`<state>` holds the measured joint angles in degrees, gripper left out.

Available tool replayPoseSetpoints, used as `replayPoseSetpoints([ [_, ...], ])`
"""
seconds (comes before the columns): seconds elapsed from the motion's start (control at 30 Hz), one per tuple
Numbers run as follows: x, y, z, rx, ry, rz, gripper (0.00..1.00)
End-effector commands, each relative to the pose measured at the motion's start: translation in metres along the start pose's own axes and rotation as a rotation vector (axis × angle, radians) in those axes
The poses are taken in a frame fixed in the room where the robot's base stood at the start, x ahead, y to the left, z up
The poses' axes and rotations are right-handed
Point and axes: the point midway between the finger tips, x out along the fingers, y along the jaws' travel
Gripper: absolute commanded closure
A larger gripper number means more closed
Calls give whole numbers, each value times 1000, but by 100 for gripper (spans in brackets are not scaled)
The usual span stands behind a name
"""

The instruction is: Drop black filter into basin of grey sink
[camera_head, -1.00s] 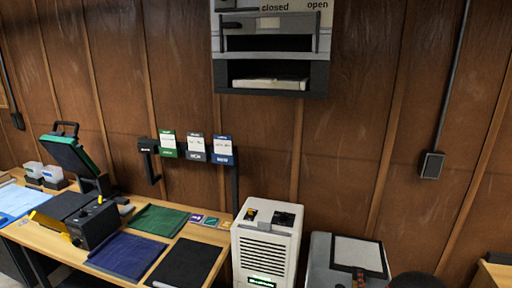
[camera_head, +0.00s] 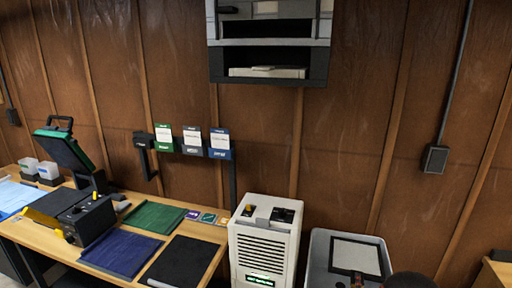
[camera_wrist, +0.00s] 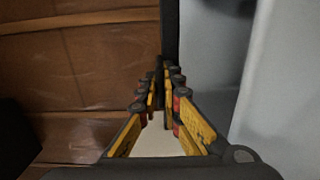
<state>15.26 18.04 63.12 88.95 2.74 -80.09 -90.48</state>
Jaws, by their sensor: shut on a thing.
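The grey sink (camera_head: 316,262) stands at the bottom right of the head view, cut off by the lower edge. The black filter (camera_head: 357,240), a dark frame around a pale panel, shows over the sink's opening; I cannot tell its height above the basin floor. In the wrist view my gripper (camera_wrist: 161,68) has its yellow fingers close together, shut on the dark edge of the filter (camera_wrist: 169,30). Smooth grey surfaces, probably the sink (camera_wrist: 268,85), fill the right of the wrist view. The fingers hide the grip point.
A white vented unit (camera_head: 264,240) stands just left of the sink. A wooden bench (camera_head: 35,235) with mats and devices lies farther left. The brown panelled wall (camera_head: 350,130) is behind, with a dark box (camera_head: 435,160) on it.

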Motion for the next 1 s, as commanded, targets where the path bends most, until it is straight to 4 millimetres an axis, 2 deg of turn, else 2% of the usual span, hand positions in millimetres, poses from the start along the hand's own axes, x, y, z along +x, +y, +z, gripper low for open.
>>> replayPoseSetpoints([
  [0.17,0,1,0,0,0,2,100],
  [0.2,0,1,0,0,0,2,92],
  [0.57,0,1,0,0,0,2,72],
  [0.87,-1,0,0,0,0,0,72],
  [1.0,-10,1,0,0,0,0,72],
])
